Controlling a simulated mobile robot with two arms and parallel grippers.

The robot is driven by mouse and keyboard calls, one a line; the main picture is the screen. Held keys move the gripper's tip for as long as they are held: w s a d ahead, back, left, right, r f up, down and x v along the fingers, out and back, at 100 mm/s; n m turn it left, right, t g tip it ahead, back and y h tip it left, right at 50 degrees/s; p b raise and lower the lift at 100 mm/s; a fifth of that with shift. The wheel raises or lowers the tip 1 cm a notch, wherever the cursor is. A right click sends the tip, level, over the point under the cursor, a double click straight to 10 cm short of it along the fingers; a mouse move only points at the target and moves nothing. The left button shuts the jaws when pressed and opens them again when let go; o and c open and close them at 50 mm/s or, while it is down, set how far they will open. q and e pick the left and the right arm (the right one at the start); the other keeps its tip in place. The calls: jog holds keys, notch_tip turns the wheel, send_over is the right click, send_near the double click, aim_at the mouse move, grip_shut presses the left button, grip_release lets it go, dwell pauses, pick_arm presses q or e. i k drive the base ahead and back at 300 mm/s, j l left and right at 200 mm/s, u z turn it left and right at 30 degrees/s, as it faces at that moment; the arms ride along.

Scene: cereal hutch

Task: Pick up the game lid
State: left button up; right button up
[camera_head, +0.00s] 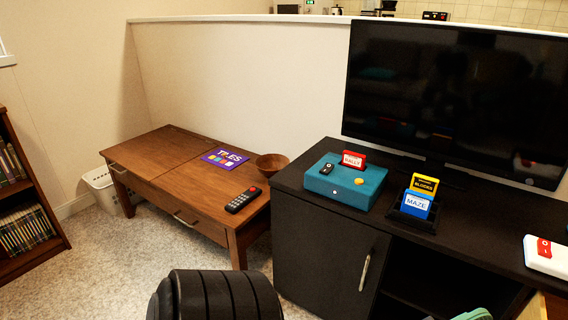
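A flat purple piece with the word TILES and coloured squares, which looks like the game lid (225,157), lies on the brown wooden coffee table (160,150). It lies flat near the back edge, left of a brown bowl (272,166). Nothing covers it. I cannot tell whether a box is under it. Neither of my grippers shows in the head view.
A black remote (243,200) lies at the table's front right. The black TV cabinet (330,222) holds a teal console (346,184), cartridges in a black holder (417,206) and a TV (455,100). A bookshelf (22,200) and white bin (101,187) stand left.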

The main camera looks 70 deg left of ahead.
aim_at(226, 159)
jog(key=k+j, duration=0.1)
jog(key=j, duration=0.5)
jog(key=k+j, duration=0.15)
jog(key=j, duration=0.4)
jog(key=k+j, duration=0.1)
jog(key=j, duration=0.5)
jog(key=k+j, duration=0.1)
jog(key=j, duration=0.45)
jog(key=k+j+u, duration=0.1)
jog(key=j, duration=0.5)
jog(key=k+j, duration=0.1)
jog(key=j, duration=0.45)
jog(key=k+j, duration=0.1)
jog(key=j, duration=0.5)
jog(key=k+j, duration=0.1)
jog(key=j, duration=0.5)
